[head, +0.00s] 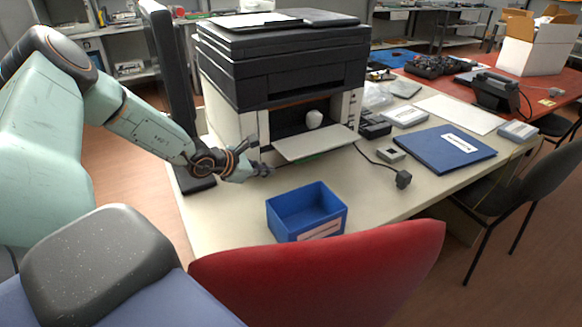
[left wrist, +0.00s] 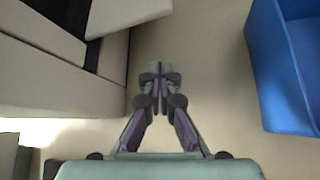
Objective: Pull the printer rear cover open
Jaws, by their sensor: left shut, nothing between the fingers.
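The black and cream printer (head: 285,75) stands on the desk. A cover panel (head: 315,143) on the side facing me is folded down and lies open, with a dark recess behind it. A pale rounded object (head: 314,119) shows inside the recess. My left gripper (head: 264,170) is just left of and in front of the open panel, low over the desk. In the left wrist view the left gripper (left wrist: 160,75) is shut and empty, with bare desk beneath. The printer's cream body (left wrist: 60,70) is at the left there. My right gripper is not in view.
A blue bin (head: 306,212) stands on the desk in front of the printer; it also shows in the left wrist view (left wrist: 270,75). A monitor (head: 170,70) stands left of the printer. A red chair back (head: 320,270) is in front. A blue folder (head: 438,150) lies right.

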